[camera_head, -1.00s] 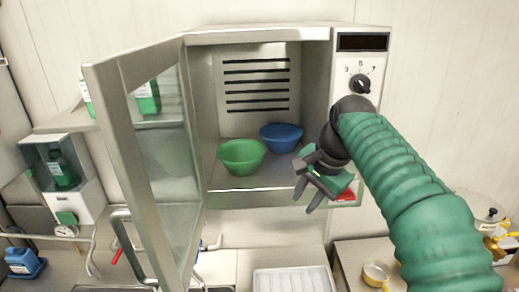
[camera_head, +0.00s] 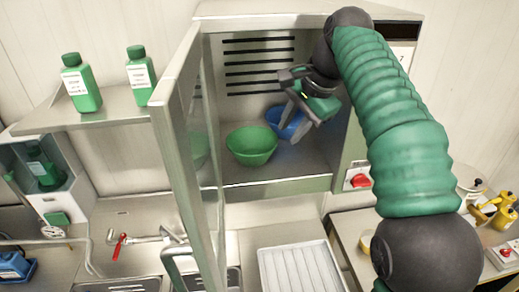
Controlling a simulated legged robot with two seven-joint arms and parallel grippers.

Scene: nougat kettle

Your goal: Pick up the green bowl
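The green bowl (camera_head: 252,146) stands upright on the floor of the open metal cabinet, toward its front left. The blue bowl (camera_head: 284,122) stands behind it to the right, partly hidden by my gripper. My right gripper (camera_head: 299,118) is inside the cabinet opening, in front of and above the blue bowl and to the right of the green bowl. Its fingers are spread and point down and left, with nothing seen between them. It appears apart from the green bowl. My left gripper is not in view.
The cabinet's glass door (camera_head: 190,150) stands open on the left. The cabinet's right wall (camera_head: 350,150) is close to my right arm. Two green bottles (camera_head: 81,84) (camera_head: 141,74) stand on a shelf at left. A white ribbed tray (camera_head: 300,268) lies below the cabinet.

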